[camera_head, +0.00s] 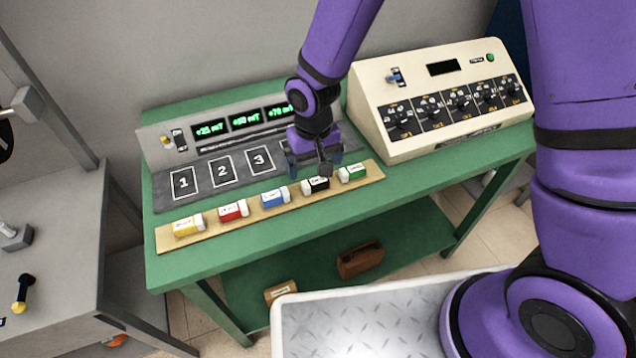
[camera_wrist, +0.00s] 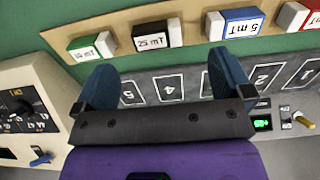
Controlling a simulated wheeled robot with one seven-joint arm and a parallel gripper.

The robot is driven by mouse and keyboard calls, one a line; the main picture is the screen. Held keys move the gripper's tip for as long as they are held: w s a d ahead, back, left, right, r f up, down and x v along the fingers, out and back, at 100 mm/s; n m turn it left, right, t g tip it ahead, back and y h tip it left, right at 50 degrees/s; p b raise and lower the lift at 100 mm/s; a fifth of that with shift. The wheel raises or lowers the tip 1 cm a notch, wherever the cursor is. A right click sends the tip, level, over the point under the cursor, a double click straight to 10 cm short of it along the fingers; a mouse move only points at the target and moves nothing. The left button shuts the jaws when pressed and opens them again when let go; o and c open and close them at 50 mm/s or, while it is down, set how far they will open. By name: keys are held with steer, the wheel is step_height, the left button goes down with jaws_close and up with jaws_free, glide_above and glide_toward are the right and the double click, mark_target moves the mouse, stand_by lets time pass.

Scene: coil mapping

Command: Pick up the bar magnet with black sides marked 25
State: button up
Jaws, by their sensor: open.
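The bar magnet with black sides (camera_head: 318,185) and a white end lies on a wooden strip (camera_head: 376,173) along the front of the green bench. In the wrist view the black magnet (camera_wrist: 152,37) shows a white label reading 25 mT, between the green and blue magnets. My gripper (camera_head: 316,165) is open and empty above the bench, just behind the black magnet in the head view and partly overlapping it. In the wrist view my two blue fingers (camera_wrist: 163,68) are apart, and the black magnet lies beyond their tips, between their lines.
The green magnet (camera_head: 352,173) and blue magnet (camera_head: 275,197) flank the black one closely. Red (camera_head: 233,211) and yellow (camera_head: 187,225) magnets lie further left. A grey panel with numbered squares (camera_head: 221,171) is behind. A cream box with dials (camera_head: 440,95) stands at right.

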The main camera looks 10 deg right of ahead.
mark_target(316, 182)
steer(key=shift+w+d+f, duration=0.1)
steer(key=shift+d+f, duration=0.05)
steer(key=shift+f, duration=1.8)
steer(key=shift+w+d+f, duration=0.1)
steer(key=shift+f, duration=1.8)
steer(key=c, duration=1.1)
